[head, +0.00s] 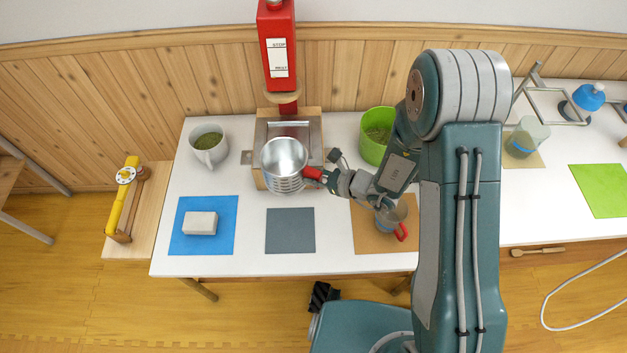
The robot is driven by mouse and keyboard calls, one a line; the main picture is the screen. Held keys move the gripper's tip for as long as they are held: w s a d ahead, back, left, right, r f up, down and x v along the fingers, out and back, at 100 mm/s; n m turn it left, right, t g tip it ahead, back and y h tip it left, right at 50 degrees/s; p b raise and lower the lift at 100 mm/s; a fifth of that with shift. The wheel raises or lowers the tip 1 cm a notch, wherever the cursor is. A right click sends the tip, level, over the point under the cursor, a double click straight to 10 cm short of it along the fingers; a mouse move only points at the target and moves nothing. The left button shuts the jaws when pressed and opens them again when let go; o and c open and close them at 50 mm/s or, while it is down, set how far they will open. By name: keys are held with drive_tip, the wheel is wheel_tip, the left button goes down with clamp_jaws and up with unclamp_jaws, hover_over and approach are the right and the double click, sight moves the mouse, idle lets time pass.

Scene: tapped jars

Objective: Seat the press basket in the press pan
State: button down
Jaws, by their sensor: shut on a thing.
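The press basket (286,181) is a silver, open-topped cylinder with a slotted lower wall and a red handle on its right side. My gripper (319,177) is shut on the red handle, and the basket looks roughly upright. The press pan (267,130) is the metal part on the wooden base below the red press (277,50). The basket overlaps the front of the pan in this view and hides part of it. I cannot tell the height gap between them or whether they touch.
A white mug (208,146) with green contents stands left of the press. A green bucket (373,150) stands to its right. A pale block (201,223) lies on a blue mat (224,245). The grey mat (290,231) is empty. A red-handled cup (389,221) stands on the brown mat (366,243).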

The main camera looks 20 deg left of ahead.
drive_tip(key=shift+w+a, duration=0.8)
drive_tip(key=shift+w, duration=1.7)
drive_tip(key=shift+w+a, duration=0.75)
drive_tip(key=shift+w, duration=1.7)
drive_tip(key=shift+w+a, duration=0.8)
drive_tip(key=shift+w, duration=1.7)
drive_tip(key=shift+f, duration=0.45)
drive_tip(key=shift+f, duration=0.9)
drive_tip(key=shift+c, duration=2)
unclamp_jaws()
drive_tip(key=shift+s, duration=0.1)
drive_tip(key=shift+d+f, duration=0.1)
drive_tip(key=v, duration=0.8)
